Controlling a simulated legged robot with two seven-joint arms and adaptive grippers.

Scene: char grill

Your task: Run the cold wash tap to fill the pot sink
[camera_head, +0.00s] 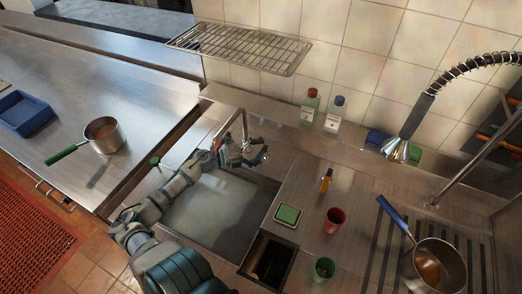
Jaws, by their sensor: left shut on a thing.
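The wash tap (243,121) is a thin metal swan-neck at the back of the pot sink (190,228). The sink is a wide rectangular basin with a pale, cloudy surface inside; I cannot tell how deep any water is. My left arm reaches in from the lower left across the sink. My left gripper (252,153) is at the base of the tap and shut on the tap's handle area. The fingers hide the handle, so its turn and colour cannot be told. No clear water stream shows. My right gripper is not in view.
A wire rack (240,47) hangs above the sink. Red-capped (310,104) and blue-capped (335,113) bottles stand behind it. A green sponge (288,215), red cup (333,220), and blue-handled pan (437,267) are at right. A spray hose (423,105) hangs right. A saucepan (103,135) sits left.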

